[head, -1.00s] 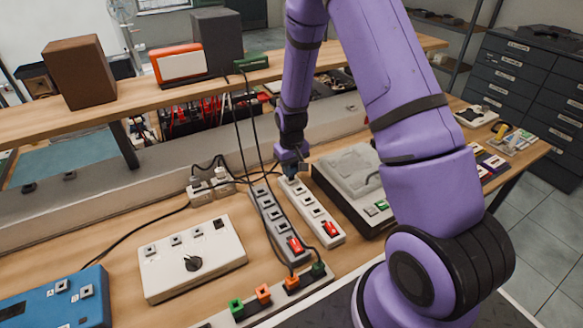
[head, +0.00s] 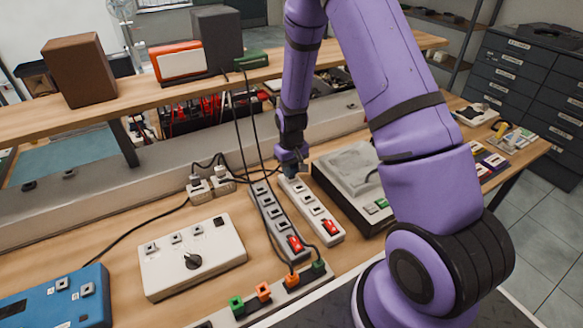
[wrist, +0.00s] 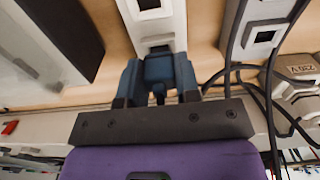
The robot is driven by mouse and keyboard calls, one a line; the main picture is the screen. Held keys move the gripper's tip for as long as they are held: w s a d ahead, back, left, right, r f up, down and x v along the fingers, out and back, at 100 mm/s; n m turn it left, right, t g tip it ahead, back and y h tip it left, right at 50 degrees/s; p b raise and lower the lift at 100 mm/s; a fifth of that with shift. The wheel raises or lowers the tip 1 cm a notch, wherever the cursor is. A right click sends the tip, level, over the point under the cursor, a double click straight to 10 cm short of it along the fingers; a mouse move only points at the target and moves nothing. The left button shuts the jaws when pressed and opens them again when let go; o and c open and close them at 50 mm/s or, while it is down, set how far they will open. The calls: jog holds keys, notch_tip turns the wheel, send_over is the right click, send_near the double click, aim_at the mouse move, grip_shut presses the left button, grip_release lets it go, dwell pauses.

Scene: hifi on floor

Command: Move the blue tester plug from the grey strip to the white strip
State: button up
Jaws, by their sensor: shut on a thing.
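The white strip (head: 318,213), with a red switch at its near end, lies on the bench to the right of the grey strip (head: 279,223). My gripper (head: 291,160) is low at the far end of the white strip. In the wrist view my gripper (wrist: 158,82) is shut on the blue tester plug (wrist: 158,68), with one blue finger on each side. The plug is over the end of the white strip (wrist: 172,20), in line with its row of sockets. The plug's underside is hidden, so I cannot tell whether it is seated. The grey strip (wrist: 240,45) shows at right.
White adapters (head: 210,184) and black cables lie left of the strips. A grey device (head: 345,180) stands close on the right. A cream box (head: 192,258) with a dial sits at left. A wooden shelf (head: 180,100) runs behind.

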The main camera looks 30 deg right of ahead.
jog(key=shift+f, duration=0.5)
dwell(2.2)
jog(key=o, duration=1)
jog(key=shift+c, duration=0.2)
jog(key=shift+r, duration=0.15)
notch_tip(320, 180, up, 16)
jog(key=shift+f, duration=0.25)
dwell(0.4)
